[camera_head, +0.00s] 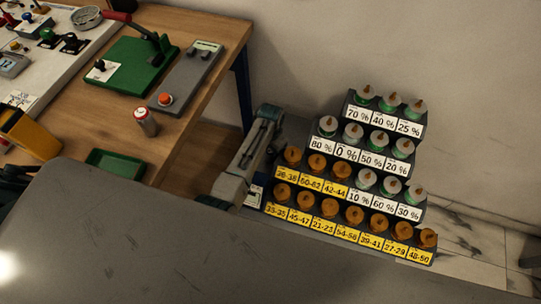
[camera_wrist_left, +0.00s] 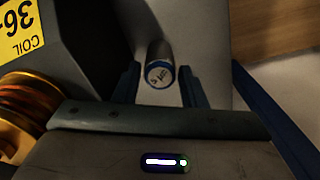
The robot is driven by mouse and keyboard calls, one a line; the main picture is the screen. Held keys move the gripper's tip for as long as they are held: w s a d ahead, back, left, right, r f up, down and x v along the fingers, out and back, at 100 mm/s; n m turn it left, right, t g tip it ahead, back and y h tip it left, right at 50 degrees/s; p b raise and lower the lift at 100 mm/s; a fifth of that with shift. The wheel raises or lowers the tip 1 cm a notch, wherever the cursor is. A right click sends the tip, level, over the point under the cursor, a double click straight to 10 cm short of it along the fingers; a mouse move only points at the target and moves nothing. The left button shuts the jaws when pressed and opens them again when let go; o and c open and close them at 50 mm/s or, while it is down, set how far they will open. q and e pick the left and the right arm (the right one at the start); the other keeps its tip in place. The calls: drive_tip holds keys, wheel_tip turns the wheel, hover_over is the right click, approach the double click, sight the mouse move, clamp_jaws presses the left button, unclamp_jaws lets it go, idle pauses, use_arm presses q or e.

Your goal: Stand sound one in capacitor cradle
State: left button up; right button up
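My left gripper (camera_head: 262,135) is beside the left end of the stepped rack. In the left wrist view, its two dark blue fingers (camera_wrist_left: 160,85) flank a small cylinder (camera_wrist_left: 160,72) with a pale, marked end face and blue edge. A silver and red can (camera_head: 146,122) stands upright on the wooden bench. I cannot tell which thing is the capacitor cradle. A green tray (camera_head: 115,165) lies near the bench's front edge. My right gripper is not in view.
The stepped rack (camera_head: 345,220) holds orange coils with yellow labels and green-and-clear pieces with percent labels. One coil (camera_wrist_left: 28,105) is close to my left gripper. A green fixture (camera_head: 130,68) and a grey unit with an orange button (camera_head: 190,75) are on the bench.

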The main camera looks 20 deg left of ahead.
use_arm(q)
wheel_tip(320, 180, down, 2)
drive_tip(key=shift+c, duration=0.2)
drive_tip(key=c, duration=0.7)
drive_tip(key=shift+r, duration=0.2)
